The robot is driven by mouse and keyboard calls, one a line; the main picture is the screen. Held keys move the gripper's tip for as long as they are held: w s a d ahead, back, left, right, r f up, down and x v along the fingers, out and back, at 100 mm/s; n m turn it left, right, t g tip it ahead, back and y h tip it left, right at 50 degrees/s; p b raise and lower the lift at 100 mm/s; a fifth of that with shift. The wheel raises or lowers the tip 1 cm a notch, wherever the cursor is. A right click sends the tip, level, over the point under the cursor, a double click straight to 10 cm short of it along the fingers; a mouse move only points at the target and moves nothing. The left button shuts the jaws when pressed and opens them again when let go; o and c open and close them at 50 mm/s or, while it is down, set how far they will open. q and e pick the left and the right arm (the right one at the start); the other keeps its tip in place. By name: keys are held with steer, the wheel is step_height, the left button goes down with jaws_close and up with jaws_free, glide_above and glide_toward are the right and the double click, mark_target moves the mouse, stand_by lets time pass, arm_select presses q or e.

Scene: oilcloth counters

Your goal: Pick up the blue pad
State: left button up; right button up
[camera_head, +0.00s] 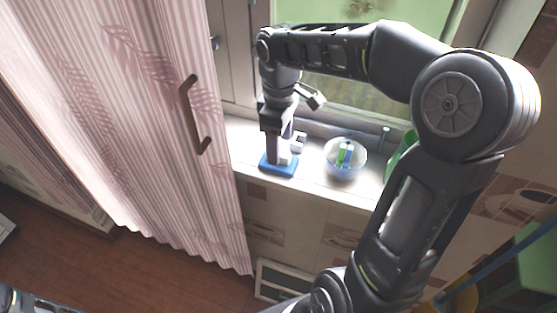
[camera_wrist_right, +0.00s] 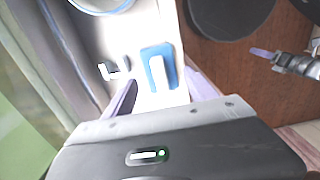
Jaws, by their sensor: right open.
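The blue pad (camera_head: 266,168) lies flat on the pale window sill, with a pale upright block or handle on its top. In the right wrist view the blue pad (camera_wrist_right: 148,52) shows ahead of the fingers, its pale block between their lines. My right gripper (camera_head: 284,148) points down right over the pad. Its fingers (camera_wrist_right: 163,92) are apart on either side of the pale block; I cannot tell whether they touch it. Part of my left arm shows at the lower left corner of the head view, and its gripper (camera_wrist_right: 262,52) seems to show small at the right of the wrist view.
A clear bowl (camera_head: 332,170) with green, blue and white items stands right of the pad on the sill (camera_head: 310,184). A green object (camera_head: 399,156) stands farther right. The window is behind, and a pink patterned curtain-like panel (camera_head: 130,110) with a handle is close on the left.

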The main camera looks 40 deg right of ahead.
mark_target(287, 165)
step_height(287, 165, down, 5)
steer(key=shift+w+f+p, duration=0.1)
steer(key=shift+w+p, duration=0.05)
steer(key=shift+p, duration=0.25)
steer(key=shift+c, duration=0.4)
steer(key=c, duration=1)
